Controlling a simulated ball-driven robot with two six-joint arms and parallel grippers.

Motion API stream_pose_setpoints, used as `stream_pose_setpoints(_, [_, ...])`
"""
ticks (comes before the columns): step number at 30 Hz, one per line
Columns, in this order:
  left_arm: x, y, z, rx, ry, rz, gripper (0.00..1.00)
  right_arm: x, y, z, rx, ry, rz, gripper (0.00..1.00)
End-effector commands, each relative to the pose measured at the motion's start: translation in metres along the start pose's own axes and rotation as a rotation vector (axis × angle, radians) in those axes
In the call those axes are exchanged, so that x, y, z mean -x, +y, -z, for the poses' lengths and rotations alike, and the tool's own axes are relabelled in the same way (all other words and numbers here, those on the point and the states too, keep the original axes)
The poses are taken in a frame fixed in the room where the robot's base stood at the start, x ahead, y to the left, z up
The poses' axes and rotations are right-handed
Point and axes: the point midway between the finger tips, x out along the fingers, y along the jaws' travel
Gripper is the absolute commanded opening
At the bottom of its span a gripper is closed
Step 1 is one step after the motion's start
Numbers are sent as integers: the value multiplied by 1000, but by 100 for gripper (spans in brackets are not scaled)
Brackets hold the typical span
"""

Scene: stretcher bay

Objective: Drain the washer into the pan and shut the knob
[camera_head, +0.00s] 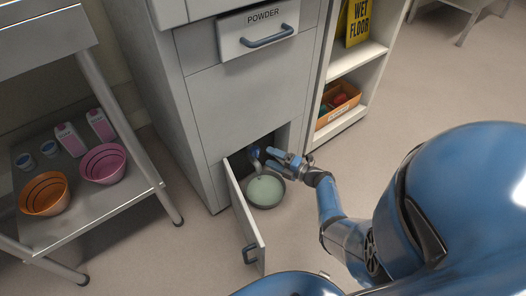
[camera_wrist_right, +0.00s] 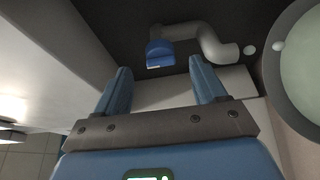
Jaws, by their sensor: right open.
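The washer (camera_head: 240,105) is a tall grey cabinet with a low hatch door (camera_head: 245,215) standing open. Inside the opening is a blue knob (camera_head: 254,152) on a grey bent pipe. The round pan (camera_head: 265,190) sits below and holds pale green liquid. My right gripper (camera_head: 274,160) reaches into the opening above the pan. In the right wrist view, its blue fingers (camera_wrist_right: 160,82) are open with nothing between them. The knob (camera_wrist_right: 160,53) is just beyond the fingertips, apart from them, and the pan (camera_wrist_right: 308,75) is at the right edge. My left gripper is not in view.
A powder drawer (camera_head: 258,30) is above the hatch. A trolley (camera_head: 110,195) at left carries an orange bowl (camera_head: 44,194), a pink bowl (camera_head: 103,164) and cartons. Shelves (camera_head: 350,75) at right hold a box (camera_head: 338,103). The floor in front is clear.

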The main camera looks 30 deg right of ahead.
Motion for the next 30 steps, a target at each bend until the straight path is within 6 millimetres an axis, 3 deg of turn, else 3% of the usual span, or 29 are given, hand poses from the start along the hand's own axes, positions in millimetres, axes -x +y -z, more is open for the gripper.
stream_pose_setpoints(3, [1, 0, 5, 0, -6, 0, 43, 17, 2, 0, -1, -2, 0, 71])
stream_pose_setpoints(9, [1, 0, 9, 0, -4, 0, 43, 32, 0, 0, -1, 0, 0, 71])
stream_pose_setpoints(30, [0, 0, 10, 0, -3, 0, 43, 33, 1, 3, -5, -4, -5, 71])
